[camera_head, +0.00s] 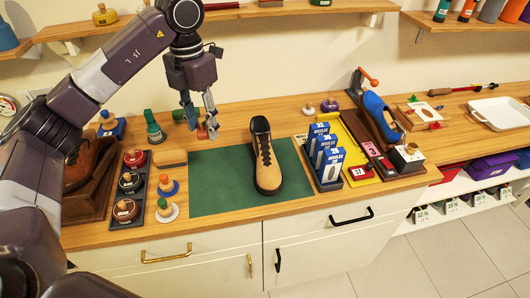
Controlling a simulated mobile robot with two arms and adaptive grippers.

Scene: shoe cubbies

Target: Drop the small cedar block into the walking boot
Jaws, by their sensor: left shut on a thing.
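My left gripper (207,124) reaches down from the upper left, above the back edge of the green mat. It is shut on a small reddish-brown block (202,134), apparently the cedar block; the fingers partly hide it. The walking boot (268,170), tan with dark laces, stands upright on the green mat (220,185). Its toe points toward the front edge and its dark opening is at the back. The gripper and block are left of this opening and apart from it. My right gripper is not in view.
Left of the mat are a tray of round tins (131,183), brushes with knobs and a wooden box (90,200) holding a brown shoe.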

